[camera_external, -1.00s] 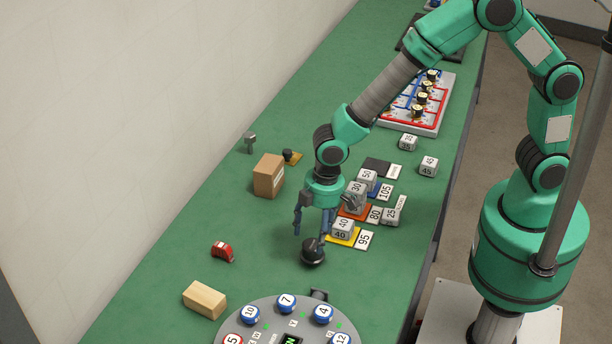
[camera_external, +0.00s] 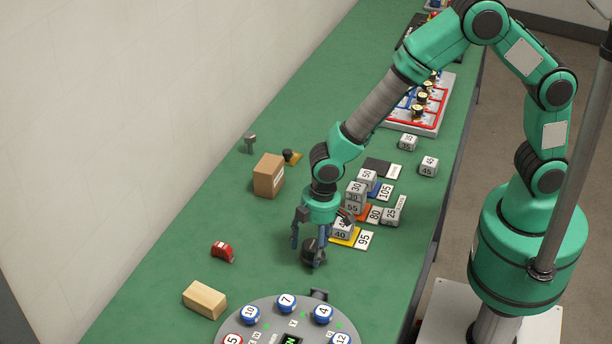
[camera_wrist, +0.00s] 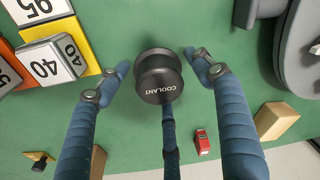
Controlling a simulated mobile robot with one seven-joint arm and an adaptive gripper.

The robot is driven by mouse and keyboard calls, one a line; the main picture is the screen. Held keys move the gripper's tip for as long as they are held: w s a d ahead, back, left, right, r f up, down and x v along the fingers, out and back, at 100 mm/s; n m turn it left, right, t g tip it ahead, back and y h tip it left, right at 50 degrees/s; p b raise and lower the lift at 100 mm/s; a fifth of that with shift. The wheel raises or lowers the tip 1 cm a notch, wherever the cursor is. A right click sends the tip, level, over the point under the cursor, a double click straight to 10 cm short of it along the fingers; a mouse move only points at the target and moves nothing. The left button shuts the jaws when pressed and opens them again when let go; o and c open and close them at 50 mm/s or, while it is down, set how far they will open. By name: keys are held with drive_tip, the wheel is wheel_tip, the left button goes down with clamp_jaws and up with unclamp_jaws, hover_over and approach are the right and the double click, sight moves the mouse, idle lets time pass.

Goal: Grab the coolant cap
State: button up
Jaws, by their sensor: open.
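The external view shows the cap (camera_external: 312,252) on the table, partly hidden by a finger. My gripper (camera_external: 308,252) points down over it with its fingers open. Two fingers lie on either side of the cap with gaps between, and a third lies below it in the wrist view. Whether that third finger touches the cap I cannot tell.
Grey numbered blocks on coloured plates (camera_external: 364,239) stand close to the right of my gripper. A round dial with numbered balls (camera_external: 250,314) lies in front. A red toy car (camera_external: 222,252), a wooden block (camera_external: 205,299) and a cardboard box (camera_external: 269,175) are to the left, with free table between.

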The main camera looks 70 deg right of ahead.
sight(312, 244)
drive_tip(key=c, duration=1.2)
drive_tip(key=shift+c, duration=0.2)
drive_tip(key=shift+r+p, duration=0.3)
drive_tip(key=shift+r, duration=0.6)
wheel_tip(312, 244, up, 2)
drive_tip(key=shift+r+p, duration=0.1)
drive_tip(key=shift+p, duration=0.3)
drive_tip(key=s+d+p, duration=0.1)
drive_tip(key=s+d, duration=0.2)
drive_tip(key=s, duration=0.4)
drive_tip(key=s+d+r+p, duration=0.1)
drive_tip(key=s+d, duration=0.3)
drive_tip(key=s, duration=0.3)
drive_tip(key=shift+s, duration=0.2)
